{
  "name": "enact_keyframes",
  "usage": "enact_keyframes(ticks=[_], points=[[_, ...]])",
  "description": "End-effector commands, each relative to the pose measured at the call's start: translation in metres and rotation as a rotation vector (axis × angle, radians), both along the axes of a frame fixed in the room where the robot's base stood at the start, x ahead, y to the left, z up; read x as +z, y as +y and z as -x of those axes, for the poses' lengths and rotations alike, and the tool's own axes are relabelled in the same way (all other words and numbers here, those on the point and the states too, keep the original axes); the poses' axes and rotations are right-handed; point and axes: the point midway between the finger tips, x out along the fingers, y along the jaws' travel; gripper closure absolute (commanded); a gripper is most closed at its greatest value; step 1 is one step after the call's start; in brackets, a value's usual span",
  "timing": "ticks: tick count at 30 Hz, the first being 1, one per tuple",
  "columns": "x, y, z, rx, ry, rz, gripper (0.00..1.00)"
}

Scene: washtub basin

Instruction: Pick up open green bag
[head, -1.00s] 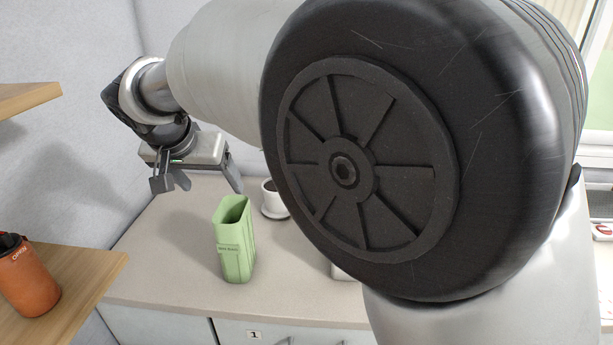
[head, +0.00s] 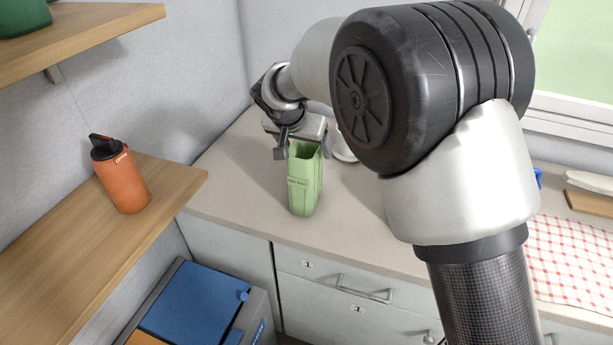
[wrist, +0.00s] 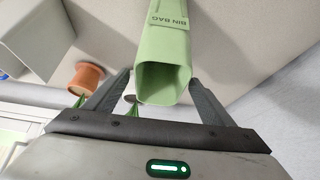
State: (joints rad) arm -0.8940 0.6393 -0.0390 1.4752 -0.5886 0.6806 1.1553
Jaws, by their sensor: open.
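The open green bag (head: 304,186) stands upright on the counter, its open top facing up. In the wrist view the bag (wrist: 165,50) shows a "BIN BAG" label, and its open end lies between my two fingers. My gripper (head: 302,150) is at the top of the bag in the head view. In the wrist view my gripper (wrist: 160,95) is open, one finger on each side of the bag, with a gap visible on both sides. The bag's far end is cut off in the wrist view.
A white cup (head: 343,150) stands just behind and right of the bag, partly hidden by my arm. An orange bottle (head: 121,178) stands on a wooden shelf at left. The counter (head: 235,185) left of the bag is clear. A checkered cloth (head: 570,262) lies at right.

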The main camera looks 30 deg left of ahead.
Motion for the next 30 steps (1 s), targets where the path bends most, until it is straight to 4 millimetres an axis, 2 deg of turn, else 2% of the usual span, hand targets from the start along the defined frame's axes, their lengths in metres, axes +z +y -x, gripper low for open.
enact_keyframes(ticks=[9, 11, 19, 26, 30], points=[[-0.006, 0.000, -0.004, 0.000, 0.000, 0.000, 0.23], [-0.006, 0.000, -0.004, 0.000, 0.000, 0.000, 0.32], [-0.006, 0.000, -0.004, 0.000, 0.000, 0.000, 0.77], [-0.005, 0.001, -0.004, 0.000, -0.001, -0.001, 0.78], [0.009, 0.001, -0.005, -0.002, -0.002, -0.005, 0.78]])
